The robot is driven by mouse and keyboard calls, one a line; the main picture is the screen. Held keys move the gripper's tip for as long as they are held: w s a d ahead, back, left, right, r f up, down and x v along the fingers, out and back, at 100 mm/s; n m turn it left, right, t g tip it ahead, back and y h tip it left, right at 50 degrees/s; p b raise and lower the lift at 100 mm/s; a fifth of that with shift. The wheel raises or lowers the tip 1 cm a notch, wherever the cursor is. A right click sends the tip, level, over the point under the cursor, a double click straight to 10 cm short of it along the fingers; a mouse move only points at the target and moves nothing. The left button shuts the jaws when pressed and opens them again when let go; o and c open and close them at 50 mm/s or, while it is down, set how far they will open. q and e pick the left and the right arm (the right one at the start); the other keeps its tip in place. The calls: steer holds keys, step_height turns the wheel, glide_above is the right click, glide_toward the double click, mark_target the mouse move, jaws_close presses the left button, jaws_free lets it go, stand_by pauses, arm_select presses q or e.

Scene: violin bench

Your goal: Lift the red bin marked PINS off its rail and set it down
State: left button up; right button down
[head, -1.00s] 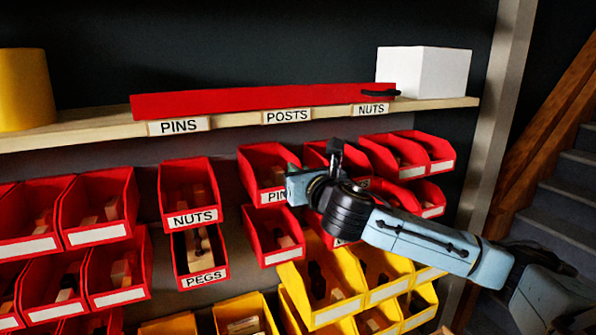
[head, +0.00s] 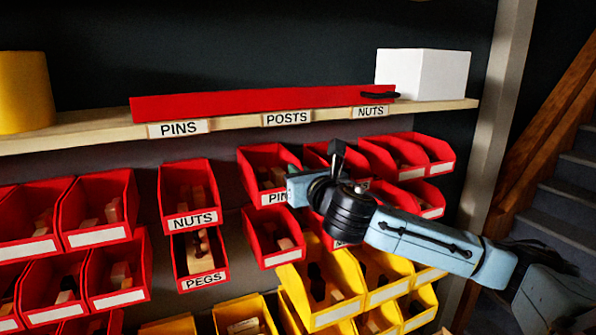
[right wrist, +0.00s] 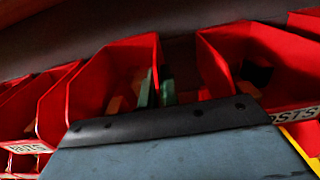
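The red PINS bin (head: 262,160) hangs in the upper row of the rack, right of the NUTS bin. Its label is partly hidden by my right gripper (head: 293,170), which is at the bin's right side. In the right wrist view the PINS bin (right wrist: 110,80) holds small wooden pieces, and its label is hidden. The green fingers of my right gripper (right wrist: 158,92) are close together, one on each side of the bin's right wall, with little gap. The bin sits level with its neighbours. My left gripper is not in view.
The red NUTS bin (head: 190,190) is at the left, and a red bin marked POSTS (right wrist: 265,60) is close at the right. Yellow bins (head: 330,290) hang below. A wooden shelf (head: 240,125) above carries a red bar (head: 250,101) and a white box (head: 423,73).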

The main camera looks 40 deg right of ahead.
steer(key=shift+v, duration=1.25)
stand_by(0.5)
stand_by(0.3)
